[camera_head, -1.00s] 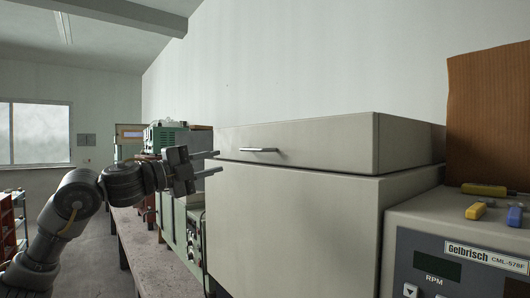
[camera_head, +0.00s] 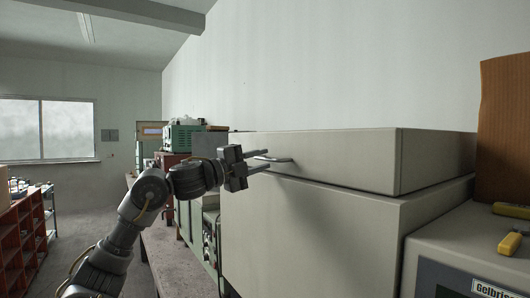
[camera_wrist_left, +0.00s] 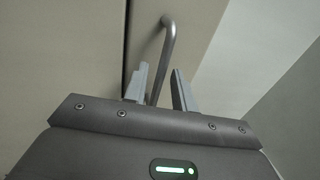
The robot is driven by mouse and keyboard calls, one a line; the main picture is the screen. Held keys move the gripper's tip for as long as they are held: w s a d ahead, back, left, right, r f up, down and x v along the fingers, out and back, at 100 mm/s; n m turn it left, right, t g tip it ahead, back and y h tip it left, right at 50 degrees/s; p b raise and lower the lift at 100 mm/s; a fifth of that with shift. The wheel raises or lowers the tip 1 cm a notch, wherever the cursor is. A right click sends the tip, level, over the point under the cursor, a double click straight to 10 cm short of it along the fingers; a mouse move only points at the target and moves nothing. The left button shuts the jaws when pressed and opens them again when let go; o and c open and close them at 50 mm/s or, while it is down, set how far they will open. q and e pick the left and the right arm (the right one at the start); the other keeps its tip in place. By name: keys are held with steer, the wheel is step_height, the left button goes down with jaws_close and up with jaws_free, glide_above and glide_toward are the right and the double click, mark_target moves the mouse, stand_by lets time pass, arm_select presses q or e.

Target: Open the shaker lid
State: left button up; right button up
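The shaker (camera_head: 310,235) is a large beige box, and its lid (camera_head: 345,158) lies shut on top with a thin seam between them. A metal bar handle (camera_head: 280,160) sticks out from the lid's front near its left end. My left gripper (camera_head: 268,159) is at the left end of this handle, with its two fingers apart. In the left wrist view the bent handle (camera_wrist_left: 168,40) runs down between the open fingers (camera_wrist_left: 159,70); I cannot see clear contact with either finger. My right gripper is not in view.
A control unit labelled Gelbrisch (camera_head: 465,250) stands at the right, with yellow-handled tools (camera_head: 510,243) on it. A brown board (camera_head: 503,130) leans behind. Green equipment (camera_head: 182,138) stands beyond my gripper. Red shelves (camera_head: 20,240) are at the left, with open floor between.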

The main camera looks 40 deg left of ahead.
arm_select(q)
steer(key=shift+x, duration=0.95)
jaws_close()
